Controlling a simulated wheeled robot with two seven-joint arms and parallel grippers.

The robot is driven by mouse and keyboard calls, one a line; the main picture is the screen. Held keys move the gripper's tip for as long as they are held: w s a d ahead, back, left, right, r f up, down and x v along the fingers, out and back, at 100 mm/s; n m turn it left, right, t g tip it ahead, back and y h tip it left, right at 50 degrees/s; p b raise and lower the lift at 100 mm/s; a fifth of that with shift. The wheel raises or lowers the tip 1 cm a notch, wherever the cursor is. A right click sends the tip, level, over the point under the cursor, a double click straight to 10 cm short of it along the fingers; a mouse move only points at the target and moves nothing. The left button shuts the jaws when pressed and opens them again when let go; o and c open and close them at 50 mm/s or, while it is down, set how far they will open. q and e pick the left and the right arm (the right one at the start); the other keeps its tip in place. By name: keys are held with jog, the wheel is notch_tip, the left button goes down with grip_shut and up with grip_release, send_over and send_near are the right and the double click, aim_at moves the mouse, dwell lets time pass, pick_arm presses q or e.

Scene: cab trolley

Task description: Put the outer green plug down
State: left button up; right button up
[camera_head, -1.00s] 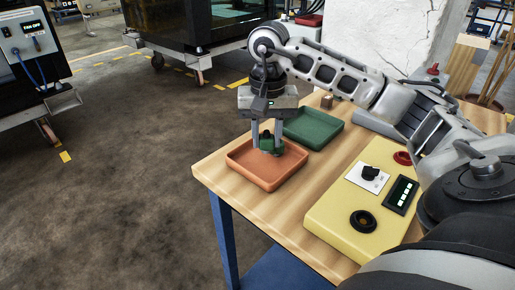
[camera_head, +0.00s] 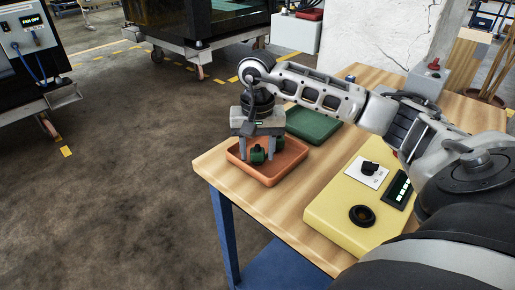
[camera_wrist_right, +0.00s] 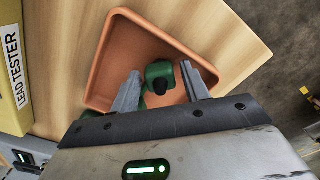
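A green plug (camera_head: 257,154) with a dark end sits in the orange tray (camera_head: 291,167). My right gripper (camera_head: 257,147) is low over the tray, with one finger on each side of this plug. In the right wrist view the plug (camera_wrist_right: 160,76) lies between the two fingertips, with narrow gaps beside it, so the gripper (camera_wrist_right: 161,80) looks open around it. A second green piece (camera_head: 279,143) shows beside the far finger and is mostly hidden. My left gripper is not in view.
A dark green tray (camera_head: 315,124) lies behind the orange one on the wooden table (camera_head: 219,165). A yellow lead tester (camera_head: 338,205) with a black knob stands to the right. My right arm crosses above the table. The table's left edge is close to the orange tray.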

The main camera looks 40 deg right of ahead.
aim_at(257, 150)
notch_tip(257, 150, up, 12)
jog(key=shift+r+p, duration=0.2)
jog(key=shift+p, duration=0.25)
dwell(0.4)
dwell(0.4)
